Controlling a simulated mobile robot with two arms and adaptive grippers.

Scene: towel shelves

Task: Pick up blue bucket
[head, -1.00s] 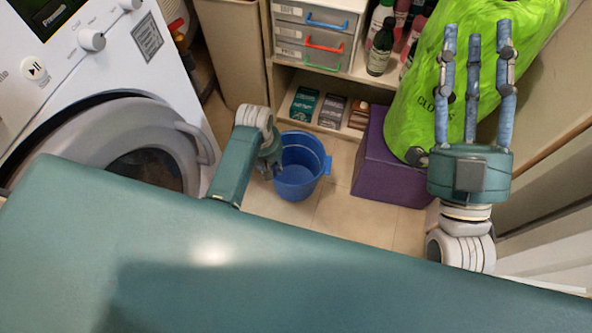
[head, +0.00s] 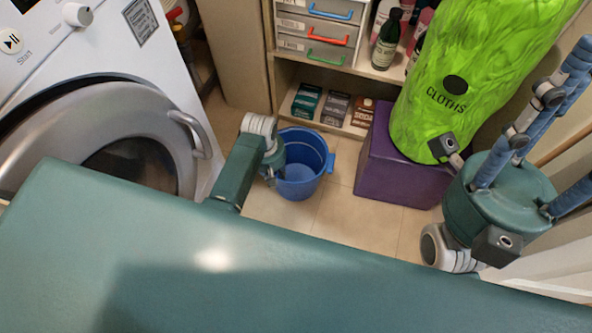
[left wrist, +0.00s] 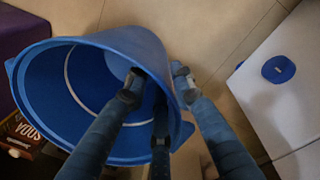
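The blue bucket (head: 303,180) stands upright on the tiled floor, between the washing machine and a purple box. It looks empty. My left gripper (head: 270,172) is at the bucket's left rim, its fingers partly hidden in the head view. In the left wrist view the bucket (left wrist: 40,100) fills the left half. The fingers of my left gripper (left wrist: 157,85) straddle its wall, two inside and one outside, with a gap between them. My right gripper (head: 545,125) is at the right edge, its fingers spread and empty, partly cut off by the frame.
The washing machine (head: 105,75) is at left. The purple box (head: 395,172) with a green cloths bag (head: 455,85) on it is at right. Behind are shelves with drawers (head: 318,28), bottles (head: 387,42) and small boxes (head: 307,102). Bare floor (head: 335,205) lies between bucket and purple box.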

